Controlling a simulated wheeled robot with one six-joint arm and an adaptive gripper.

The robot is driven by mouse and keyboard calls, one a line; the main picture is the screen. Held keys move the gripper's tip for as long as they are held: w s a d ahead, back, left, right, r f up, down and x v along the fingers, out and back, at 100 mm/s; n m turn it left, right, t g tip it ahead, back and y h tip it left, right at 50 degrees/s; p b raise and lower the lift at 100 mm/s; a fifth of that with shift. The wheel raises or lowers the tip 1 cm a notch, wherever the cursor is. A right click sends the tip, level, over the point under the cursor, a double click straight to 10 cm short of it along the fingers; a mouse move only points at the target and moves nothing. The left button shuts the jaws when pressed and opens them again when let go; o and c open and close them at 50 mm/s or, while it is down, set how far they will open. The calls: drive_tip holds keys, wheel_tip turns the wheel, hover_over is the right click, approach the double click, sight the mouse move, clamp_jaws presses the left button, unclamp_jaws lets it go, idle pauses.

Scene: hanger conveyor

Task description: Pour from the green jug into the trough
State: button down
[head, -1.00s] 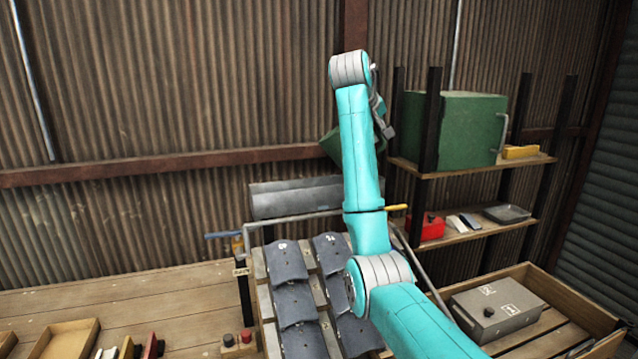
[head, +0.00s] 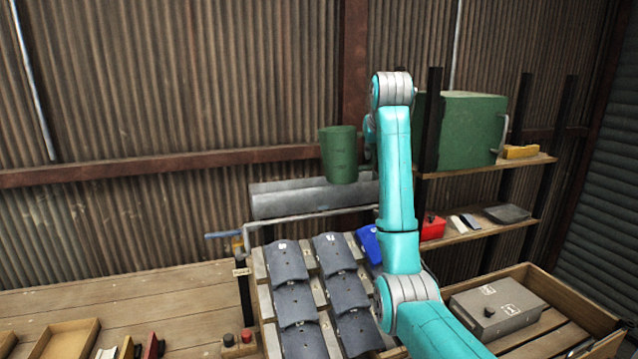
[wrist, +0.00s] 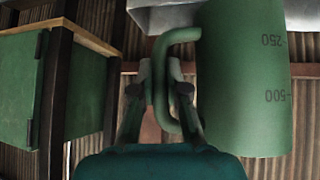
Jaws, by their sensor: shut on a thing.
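The green jug (head: 339,155) is upright in the head view, held in the air above the grey trough (head: 290,205). The jug's base overlaps the trough's right part in the picture, and the inside of both is hidden. In the wrist view the jug (wrist: 245,85) shows its volume marks and its handle (wrist: 160,85). My gripper (wrist: 168,88) is shut on that handle, with one finger on each side. In the head view my gripper is mostly hidden behind my arm. I cannot see any liquid.
A sloped rack with grey curved pieces (head: 290,262) stands in front of the trough. A blue object (head: 370,243) lies beside it. To the right are a shelf (head: 480,165) with a large green box (head: 470,130) and a wooden crate (head: 575,308). The corrugated wall is close behind.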

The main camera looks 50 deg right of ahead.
drive_tip(key=shift+w+a+f+t, duration=0.1)
drive_tip(key=shift+w+f+t, duration=0.1)
drive_tip(key=shift+f+t, duration=0.25)
drive_tip(key=shift+r, duration=1.5)
